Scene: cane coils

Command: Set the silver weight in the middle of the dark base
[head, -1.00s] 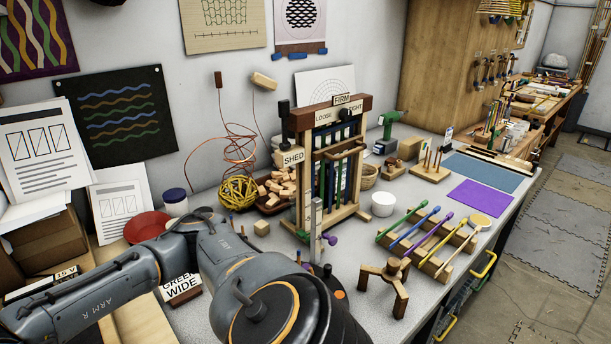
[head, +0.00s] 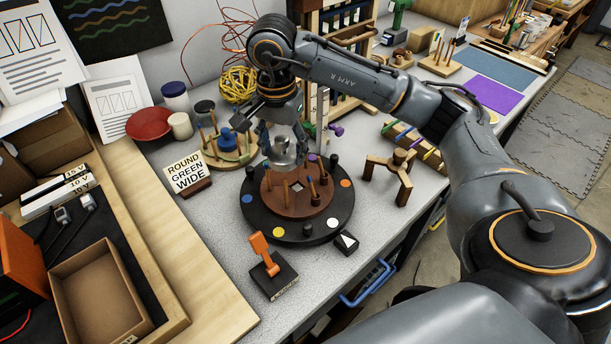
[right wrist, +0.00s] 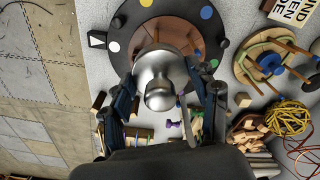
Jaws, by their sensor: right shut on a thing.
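The silver weight (head: 283,155) is a shiny rounded metal piece with a knob. My right gripper (head: 284,140) is shut on it, with a finger on either side, as the right wrist view shows (right wrist: 158,75). The round dark base (head: 262,226) has coloured dots on its rim and a brown disc (head: 285,206) with upright pegs on top. The weight appears over the rear part of the brown disc; I cannot tell the gap below it. The base is partly hidden behind the weight in the right wrist view (right wrist: 122,22). My left gripper is not in view.
A pegged wooden stand (head: 230,157) and a sign card (head: 187,175) stand left of the base. An orange-handled lever block (head: 268,275) and a small dark block (head: 345,243) sit in front. A three-legged wooden stand (head: 390,175) is to the right.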

